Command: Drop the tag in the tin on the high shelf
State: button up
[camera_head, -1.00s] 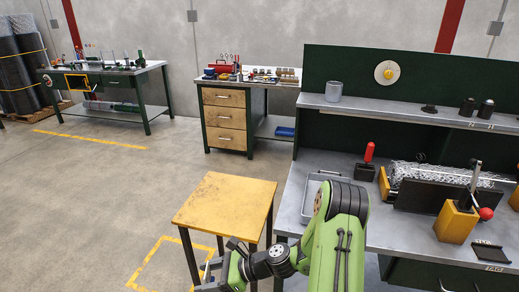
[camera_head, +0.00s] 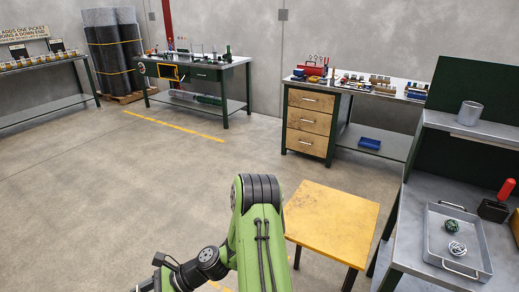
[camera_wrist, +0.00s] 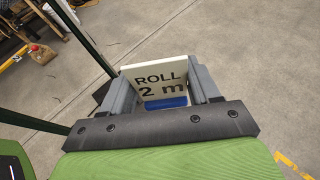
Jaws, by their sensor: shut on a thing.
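My gripper (camera_wrist: 162,84) is shut on the white tag (camera_wrist: 160,75), which reads "ROLL 2 m" and stands between the two grey fingers in the wrist view. A blue patch shows just below the lettering; I cannot tell if it is part of the tag. In the head view my arm reaches to the bottom left, and the fingers and tag are out of frame. The tin (camera_head: 470,113) is a plain grey cylinder standing upright on the high shelf (camera_head: 500,132) at the right. My gripper is well away from it, low and to the left.
A grey tray (camera_head: 438,251) with two small balls lies on the bench below the shelf, beside a red-handled tool (camera_head: 506,189). A yellow-topped table (camera_head: 332,222) stands right of my arm. A drawer bench (camera_head: 310,122) stands behind. The floor (camera_head: 110,190) at left is open.

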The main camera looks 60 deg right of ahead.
aim_at(469, 114)
jog(key=i+z, duration=0.15)
jog(key=i, duration=0.4)
jog(key=i+z, duration=0.2)
jog(key=i, duration=0.4)
jog(key=i+j+z, duration=0.15)
jog(key=i, duration=0.4)
jog(key=i+l+z, duration=0.1)
jog(key=i+z, duration=0.55)
jog(key=z, duration=0.15)
jog(key=i+z, duration=0.4)
jog(key=i+j+z, duration=0.15)
jog(key=z, duration=0.25)
jog(key=i+l+z, duration=0.15)
jog(key=i+z, duration=0.2)
jog(key=i, duration=0.2)
jog(key=i+z, duration=0.35)
jog(key=i, duration=0.15)
jog(key=i+j+z, duration=0.1)
jog(key=i+z, duration=0.25)
jog(key=i, duration=0.2)
jog(key=i+l+z, duration=0.1)
jog(key=i+z, duration=0.2)
jog(key=z, duration=0.15)
jog(key=i+z, duration=0.45)
jog(key=i+j+z, duration=0.15)
jog(key=z, duration=0.25)
jog(key=i+j+z, duration=0.2)
jog(key=z, duration=0.25)
jog(key=i+j, duration=0.05)
jog(key=i, duration=0.1)
